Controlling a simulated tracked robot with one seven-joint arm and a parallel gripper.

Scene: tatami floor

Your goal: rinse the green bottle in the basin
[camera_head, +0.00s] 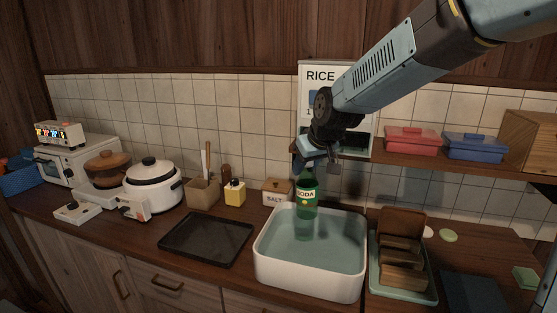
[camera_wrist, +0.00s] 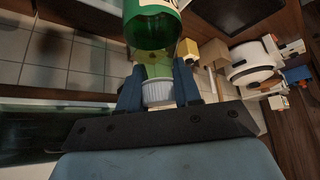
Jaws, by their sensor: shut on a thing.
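The green bottle (camera_head: 307,199) with a yellow "SODA" label hangs upright from my gripper (camera_head: 324,163) in the head view. Its lower part reaches inside the rim of the white basin (camera_head: 311,281), at the back side. The basin holds pale bluish-green water; I cannot tell whether the bottle's base touches it. In the wrist view my gripper (camera_wrist: 159,92) is shut on the bottle's neck, just beside its white cap. The green body (camera_wrist: 156,28) extends away from the fingers toward the top of that picture.
A dark tray (camera_head: 207,239) lies left of the basin. A rack with brown boards (camera_head: 402,249) stands close on the right. The salt box (camera_head: 277,191) and the rice dispenser (camera_head: 318,75) are behind. A shelf with red (camera_head: 413,139) and blue boxes (camera_head: 474,146) overhangs the right side.

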